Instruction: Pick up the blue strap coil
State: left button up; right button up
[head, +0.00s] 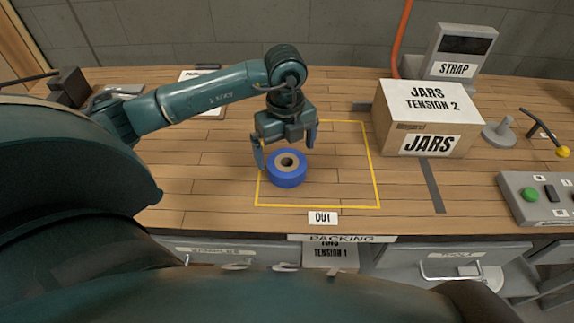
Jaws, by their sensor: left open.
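The blue strap coil (287,179) lies flat on the wooden bench, inside the left part of the yellow outlined square. It is a thick blue ring with a tan core and a dark hole. My left gripper (286,153) is open, with its fingers pointing down above the coil. One finger is by the coil's left edge and the other is by its back right. I cannot tell whether the fingers touch the coil. My right gripper is not in view.
A cardboard box marked JARS (396,138) stands right of the yellow square (378,190). Behind it is a grey STRAP machine (458,55). A control box with a green button (540,196) is at the right. The square's right part is clear.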

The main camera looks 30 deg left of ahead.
aim_at(286, 162)
pick_arm(q)
notch_tip(286, 162, down, 5)
jog(key=shift+w+f+p, duration=0.1)
jog(key=shift+p, duration=0.4)
jog(key=c, duration=1)
